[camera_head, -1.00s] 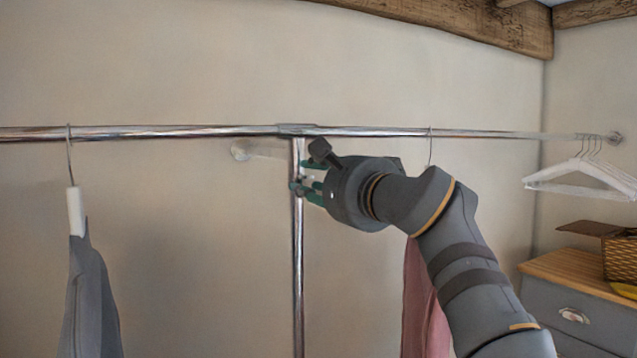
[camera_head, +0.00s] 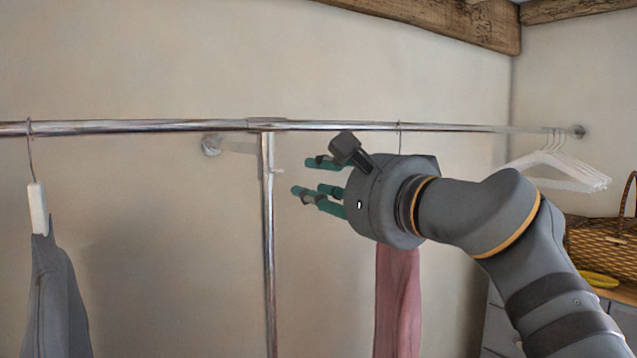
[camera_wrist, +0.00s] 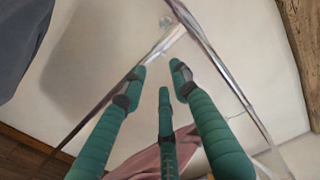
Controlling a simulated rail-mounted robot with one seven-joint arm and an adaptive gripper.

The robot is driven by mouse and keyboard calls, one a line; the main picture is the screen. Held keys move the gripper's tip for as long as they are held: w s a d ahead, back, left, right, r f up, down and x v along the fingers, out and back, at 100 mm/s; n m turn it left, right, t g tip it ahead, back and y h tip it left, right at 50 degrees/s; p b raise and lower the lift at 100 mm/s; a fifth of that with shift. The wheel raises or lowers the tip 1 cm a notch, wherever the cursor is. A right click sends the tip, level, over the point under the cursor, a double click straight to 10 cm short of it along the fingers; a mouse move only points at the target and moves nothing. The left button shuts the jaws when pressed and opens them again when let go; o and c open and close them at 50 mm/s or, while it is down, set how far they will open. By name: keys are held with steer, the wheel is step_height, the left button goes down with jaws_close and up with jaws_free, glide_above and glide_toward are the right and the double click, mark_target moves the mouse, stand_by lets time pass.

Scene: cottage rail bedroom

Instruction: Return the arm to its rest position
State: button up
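My gripper (camera_head: 321,181) is in the middle of the head view, in front of the rail and right of the upright post. Its green fingers point left and are spread apart, with nothing between them. In the wrist view the fingers of my gripper (camera_wrist: 155,85) are also apart and empty. My arm reaches in from the lower right, bent at the elbow.
A chrome rail (camera_head: 340,126) with an upright post (camera_head: 268,240) crosses the view. A grey garment (camera_head: 57,300) hangs left, a pink garment (camera_head: 398,300) behind my gripper. White hangers (camera_head: 565,172) and a wicker basket (camera_head: 600,250) are right.

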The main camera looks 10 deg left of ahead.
steer(key=shift+w+a, duration=0.1)
steer(key=x, duration=1.2)
